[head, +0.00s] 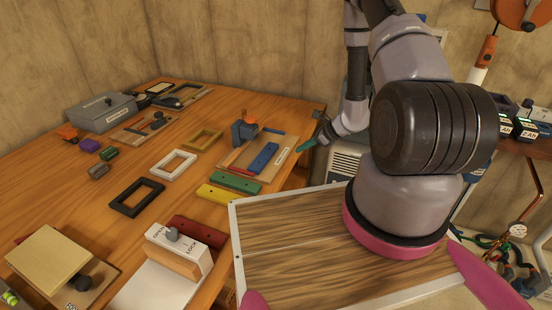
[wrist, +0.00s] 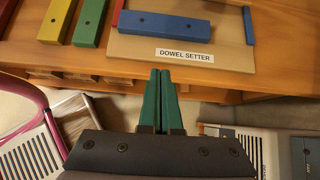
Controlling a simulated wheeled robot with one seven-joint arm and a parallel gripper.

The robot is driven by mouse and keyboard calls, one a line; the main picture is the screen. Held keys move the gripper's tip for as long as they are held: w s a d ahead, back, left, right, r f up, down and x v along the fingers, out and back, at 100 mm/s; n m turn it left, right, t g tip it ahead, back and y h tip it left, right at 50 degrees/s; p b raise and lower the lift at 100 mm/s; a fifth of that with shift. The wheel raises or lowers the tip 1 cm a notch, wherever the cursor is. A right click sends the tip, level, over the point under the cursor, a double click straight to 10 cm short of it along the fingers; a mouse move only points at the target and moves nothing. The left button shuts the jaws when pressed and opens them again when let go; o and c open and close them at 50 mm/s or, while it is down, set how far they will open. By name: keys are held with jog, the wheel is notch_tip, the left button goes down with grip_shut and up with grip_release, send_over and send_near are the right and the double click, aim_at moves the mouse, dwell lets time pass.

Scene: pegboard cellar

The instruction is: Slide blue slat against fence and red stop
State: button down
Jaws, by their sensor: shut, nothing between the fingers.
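The blue slat (head: 263,157) lies flat on a wooden board (wrist: 120,48) labelled DOWEL SETTER, near the table's right edge. It also shows at the top of the wrist view (wrist: 167,27), slightly tilted, with two dark holes. A thin red strip (wrist: 117,11), seemingly the red stop, stands close to the slat's left end; I cannot tell whether they touch. I cannot clearly pick out the fence. My gripper (wrist: 159,74) has green fingers pressed together, empty, beyond the table's edge below the label.
A short blue bar (wrist: 248,25) stands at the board's right. Green (wrist: 89,22) and yellow (wrist: 57,20) slats lie left of the board. A blue-grey clamp-like device (head: 243,133) stands at the board's far end. White (head: 174,163) and black (head: 136,197) frames lie farther left.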

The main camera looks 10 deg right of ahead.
aim_at(249, 156)
jog(key=x, duration=1)
jog(key=shift+f, duration=0.65)
jog(key=shift+w+a+r, duration=0.15)
jog(key=shift+w+a, duration=0.6)
jog(key=shift+a, duration=0.25)
jog(key=shift+w+a, duration=0.35)
jog(key=shift+a, duration=0.1)
jog(key=w+a, duration=0.1)
jog(key=a, duration=0.1)
jog(key=w+a, duration=0.4)
jog(key=shift+a, duration=0.35)
jog(key=shift+w+a+r, duration=0.1)
jog(key=shift+a, duration=0.1)
jog(key=shift+a, duration=0.1)
